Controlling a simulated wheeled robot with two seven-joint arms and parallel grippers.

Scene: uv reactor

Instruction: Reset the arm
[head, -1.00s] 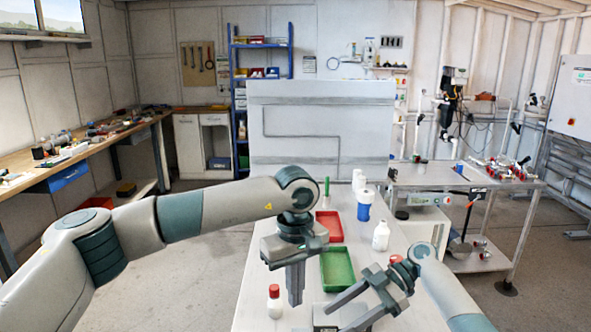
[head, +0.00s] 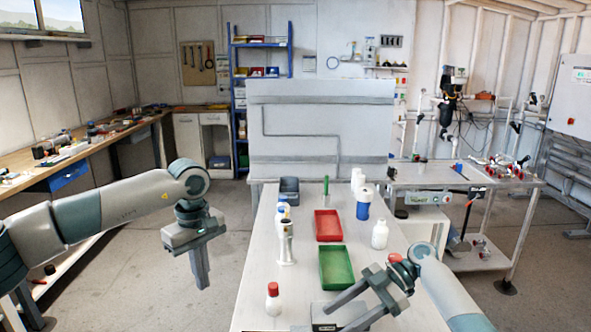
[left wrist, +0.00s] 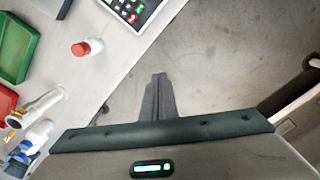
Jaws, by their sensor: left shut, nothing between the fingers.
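My left gripper (head: 203,284) hangs pointing down over the floor, left of the white table (head: 262,250). Its fingers are together with nothing between them; they also show shut in the left wrist view (left wrist: 158,78), over bare floor beside the table edge. My right gripper (head: 338,318) is low over the near right part of the table. Its two fingers are apart, and I see nothing between them. A grey box (head: 318,315) is just left of it, partly behind its fingers.
On the table are a red tray (head: 328,226), a green tray (head: 337,268), a red-capped bottle (head: 273,300), a white bottle (head: 380,236), a blue-and-white container (head: 363,206) and a grey bin (head: 289,190). A workbench (head: 60,162) runs along the left wall. The floor between is clear.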

